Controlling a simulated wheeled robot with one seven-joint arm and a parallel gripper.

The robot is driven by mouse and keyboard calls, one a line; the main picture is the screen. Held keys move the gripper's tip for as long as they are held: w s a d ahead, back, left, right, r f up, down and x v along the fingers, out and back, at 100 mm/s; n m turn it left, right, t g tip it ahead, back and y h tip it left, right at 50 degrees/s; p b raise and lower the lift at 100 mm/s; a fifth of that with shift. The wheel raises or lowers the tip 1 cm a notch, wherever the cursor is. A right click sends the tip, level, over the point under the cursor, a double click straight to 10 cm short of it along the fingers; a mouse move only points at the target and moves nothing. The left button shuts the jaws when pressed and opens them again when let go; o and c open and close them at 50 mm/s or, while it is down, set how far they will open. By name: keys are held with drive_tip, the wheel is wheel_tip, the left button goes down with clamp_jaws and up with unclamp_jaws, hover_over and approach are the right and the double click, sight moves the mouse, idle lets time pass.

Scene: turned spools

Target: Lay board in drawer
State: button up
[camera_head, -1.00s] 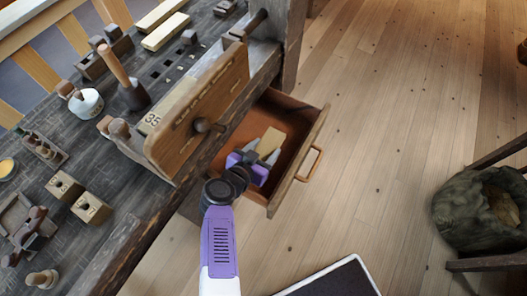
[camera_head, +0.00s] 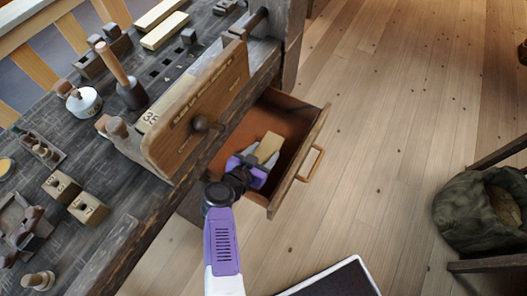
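The drawer (camera_head: 313,145) is pulled out from under the workbench, with its wooden handle on the right side. My gripper (camera_head: 261,160) is over the drawer's inside, its fingers around a pale yellow board (camera_head: 268,146). The board's far end sticks out past the fingertips. I cannot tell whether the board rests on the drawer floor or hangs just above it. My purple wrist hides the near part of the drawer.
The dark workbench (camera_head: 100,190) fills the left, with a wooden vise jaw (camera_head: 200,105), numbered blocks (camera_head: 88,207) and a mallet (camera_head: 128,85) on it. Another pale board (camera_head: 165,30) lies at the back. A dark green sack (camera_head: 480,212) stands right. The middle floor is clear.

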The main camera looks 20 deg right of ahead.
drive_tip(key=o, duration=0.4)
drive_tip(key=shift+o, duration=0.2)
drive_tip(key=shift+r, duration=0.3)
drive_tip(key=v, duration=1.2)
drive_tip(key=shift+r+p, duration=0.25)
drive_tip(key=shift+p, duration=0.2)
